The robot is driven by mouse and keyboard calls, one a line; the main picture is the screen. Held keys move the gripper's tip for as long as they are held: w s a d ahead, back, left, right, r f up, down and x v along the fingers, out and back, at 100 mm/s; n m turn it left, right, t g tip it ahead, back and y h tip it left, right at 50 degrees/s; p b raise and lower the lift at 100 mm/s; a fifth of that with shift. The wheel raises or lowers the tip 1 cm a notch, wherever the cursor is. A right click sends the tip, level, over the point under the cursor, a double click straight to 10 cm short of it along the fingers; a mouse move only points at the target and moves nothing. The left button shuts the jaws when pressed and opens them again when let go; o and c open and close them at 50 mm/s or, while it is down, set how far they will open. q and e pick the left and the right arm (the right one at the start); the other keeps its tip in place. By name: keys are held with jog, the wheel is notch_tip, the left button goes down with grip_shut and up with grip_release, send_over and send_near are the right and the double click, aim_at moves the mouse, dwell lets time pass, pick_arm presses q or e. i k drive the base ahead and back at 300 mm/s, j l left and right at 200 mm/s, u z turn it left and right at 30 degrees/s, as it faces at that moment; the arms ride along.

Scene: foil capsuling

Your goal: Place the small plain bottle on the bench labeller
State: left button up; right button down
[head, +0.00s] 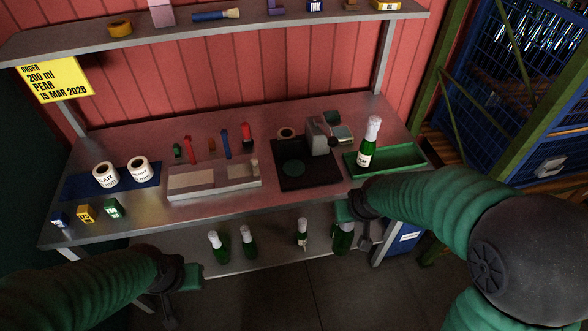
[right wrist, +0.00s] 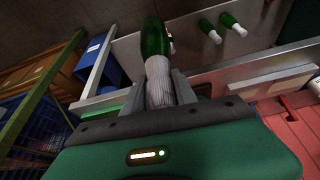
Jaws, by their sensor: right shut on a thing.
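My right gripper (head: 350,212) is at the lower shelf's right end, shut on the white foil neck of a green bottle (head: 342,240). The right wrist view shows the jaws (right wrist: 164,98) around that neck; the bottle (right wrist: 155,38) shows no label there. The gripper hides its top in the head view. On the bench are a long pale grey device (head: 213,181) and a black-based machine (head: 306,180) with a round dark pad and grey head; I cannot tell which is the labeller. My left gripper (head: 190,278) is low at left, apart from everything; its jaws are unclear.
Several other green bottles (head: 248,242) stand on the lower shelf (head: 275,262). A labelled bottle (head: 369,145) stands in the green tray (head: 410,157) on the right. Label rolls (head: 106,174) lie on a blue mat at left. The bench front edge is above my right gripper.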

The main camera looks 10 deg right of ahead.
aim_at(294, 167)
jog(key=i+j+z, duration=0.5)
jog(key=z, duration=0.2)
jog(key=i+j+z, duration=0.15)
jog(key=j+z, duration=0.15)
jog(key=j, duration=0.1)
